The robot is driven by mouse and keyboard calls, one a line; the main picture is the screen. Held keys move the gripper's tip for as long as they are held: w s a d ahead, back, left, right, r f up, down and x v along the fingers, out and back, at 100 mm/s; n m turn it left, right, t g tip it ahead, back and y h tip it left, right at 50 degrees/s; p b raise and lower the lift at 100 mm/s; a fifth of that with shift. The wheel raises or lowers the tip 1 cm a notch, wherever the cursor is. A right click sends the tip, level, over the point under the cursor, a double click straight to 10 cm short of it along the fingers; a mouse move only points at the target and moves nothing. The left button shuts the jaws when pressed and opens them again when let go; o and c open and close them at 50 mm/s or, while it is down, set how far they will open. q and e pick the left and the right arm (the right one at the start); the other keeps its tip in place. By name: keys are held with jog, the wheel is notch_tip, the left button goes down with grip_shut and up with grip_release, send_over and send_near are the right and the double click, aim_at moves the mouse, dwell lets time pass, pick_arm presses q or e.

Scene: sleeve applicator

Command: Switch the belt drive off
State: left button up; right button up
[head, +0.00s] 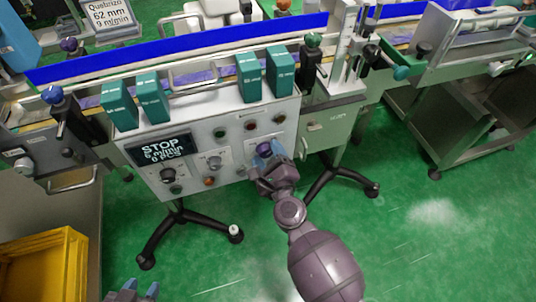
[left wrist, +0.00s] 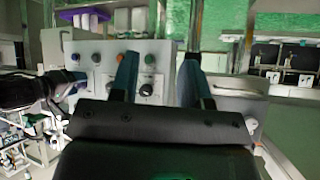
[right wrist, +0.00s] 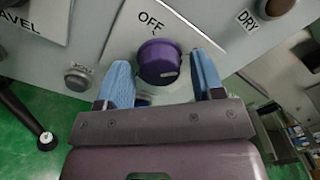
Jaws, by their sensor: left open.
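The control panel (head: 235,135) of the machine carries several knobs and buttons and a display (head: 160,150) that reads "STOP". A round purple knob (right wrist: 160,62) sits under an "OFF" label (right wrist: 151,21) in the right wrist view. My right gripper (right wrist: 163,85) has its blue fingers on either side of this knob, with a gap at least on the right side. In the head view the right gripper (head: 268,160) covers much of the knob (head: 264,149). My left gripper (head: 137,291) is low at the bottom edge; its fingers (left wrist: 160,80) are apart and empty in the left wrist view.
A "DRY" label (right wrist: 248,18) and a dark knob (right wrist: 277,7) are to the right of the purple knob. A small button (right wrist: 78,79) is to its left. A yellow crate (head: 45,265) stands at the lower left. A black wheeled stand (head: 180,215) is below the panel.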

jog(key=c, duration=0.8)
jog(key=shift+o, duration=0.2)
